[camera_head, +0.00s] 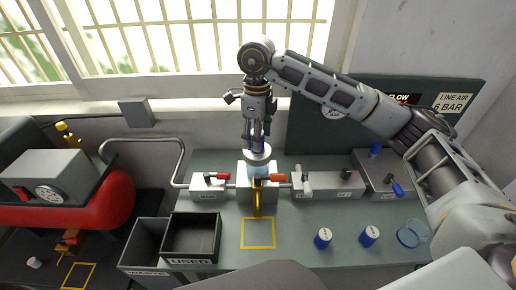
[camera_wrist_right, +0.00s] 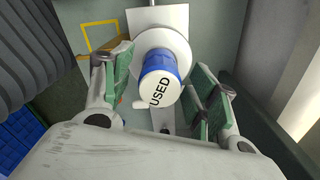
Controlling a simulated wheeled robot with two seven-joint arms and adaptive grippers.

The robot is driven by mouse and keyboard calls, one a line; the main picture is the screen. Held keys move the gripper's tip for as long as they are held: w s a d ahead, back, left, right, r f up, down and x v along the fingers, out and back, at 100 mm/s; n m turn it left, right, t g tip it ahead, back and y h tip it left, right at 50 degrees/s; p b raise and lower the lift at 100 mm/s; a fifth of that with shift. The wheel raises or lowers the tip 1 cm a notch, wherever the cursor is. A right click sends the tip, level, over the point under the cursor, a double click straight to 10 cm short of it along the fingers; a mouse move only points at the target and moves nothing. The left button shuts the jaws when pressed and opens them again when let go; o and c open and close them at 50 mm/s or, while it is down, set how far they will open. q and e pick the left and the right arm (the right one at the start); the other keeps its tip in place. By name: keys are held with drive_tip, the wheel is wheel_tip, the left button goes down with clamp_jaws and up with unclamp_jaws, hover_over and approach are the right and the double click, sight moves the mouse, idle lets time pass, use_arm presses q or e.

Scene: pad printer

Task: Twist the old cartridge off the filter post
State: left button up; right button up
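The old cartridge (camera_wrist_right: 160,82) shows in the right wrist view as a blue ribbed cylinder with a white end marked USED. It sits on a round white collar (camera_wrist_right: 180,48), in line with the filter post. My right gripper (camera_wrist_right: 160,88) has its green-padded fingers spread on both sides of the cartridge, with visible gaps. In the head view my right gripper (camera_head: 257,138) points down over the filter unit (camera_head: 246,189) at the back middle of the bench. The gripper partly hides the post there. My left gripper is in neither view.
Red-handled (camera_head: 216,176) and orange-handled (camera_head: 270,177) valves flank the post. A bin marked USED (camera_head: 192,262) stands front left beside a grey bin (camera_head: 137,262). Two blue cartridges (camera_head: 323,238) (camera_head: 369,236) and a clear blue bowl (camera_head: 411,234) stand front right. A yellow-outlined square (camera_head: 258,247) is empty.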

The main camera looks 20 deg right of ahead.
wheel_tip(320, 180, up, 12)
idle(1.2)
idle(0.6)
